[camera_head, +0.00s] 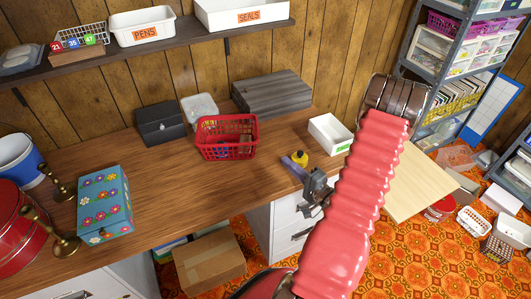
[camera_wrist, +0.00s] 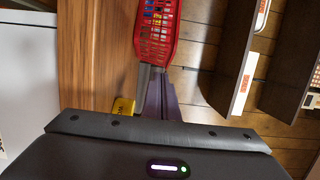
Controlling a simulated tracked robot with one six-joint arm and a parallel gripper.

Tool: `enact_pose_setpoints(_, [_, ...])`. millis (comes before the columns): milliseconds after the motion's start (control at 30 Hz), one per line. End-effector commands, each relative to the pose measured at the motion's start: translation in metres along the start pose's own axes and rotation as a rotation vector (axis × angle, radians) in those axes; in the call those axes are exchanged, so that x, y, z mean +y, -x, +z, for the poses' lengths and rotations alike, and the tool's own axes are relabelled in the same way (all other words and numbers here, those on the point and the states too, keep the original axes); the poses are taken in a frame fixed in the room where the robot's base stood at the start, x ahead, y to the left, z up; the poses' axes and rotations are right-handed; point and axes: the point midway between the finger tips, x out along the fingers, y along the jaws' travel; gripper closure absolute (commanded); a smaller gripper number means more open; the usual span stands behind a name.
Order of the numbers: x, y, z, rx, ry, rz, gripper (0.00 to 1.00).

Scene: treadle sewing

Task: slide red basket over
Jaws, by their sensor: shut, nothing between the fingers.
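The red basket (camera_head: 226,137) is a slotted plastic basket on the wooden desk, with small items inside that I cannot make out. It also shows at the top of the wrist view (camera_wrist: 157,28). My gripper (camera_head: 287,162) is shut and empty, to the right of the basket near the desk's front edge. In the wrist view, my fingertips (camera_wrist: 152,68) point toward the basket's near end. In the head view a gap shows between them and the basket; I cannot tell the exact distance.
A yellow item (camera_head: 299,157) stands close behind my gripper. A white bin (camera_head: 330,133) is to the right, a grey wooden box (camera_head: 272,94) behind the basket, and a black box (camera_head: 160,123) to its left.

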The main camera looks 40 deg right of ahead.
Motion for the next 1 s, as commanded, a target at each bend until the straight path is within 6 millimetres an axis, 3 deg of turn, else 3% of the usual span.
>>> enact_pose_setpoints(533, [0.0,-0.07,0.001,-0.003,0.002,-0.001,1.0])
enact_pose_setpoints(800, [0.0,-0.089,0.023,-0.003,-0.001,0.0,1.0])
enact_pose_setpoints(1000, [0.0,-0.095,0.028,0.0,0.0,0.0,1.0])
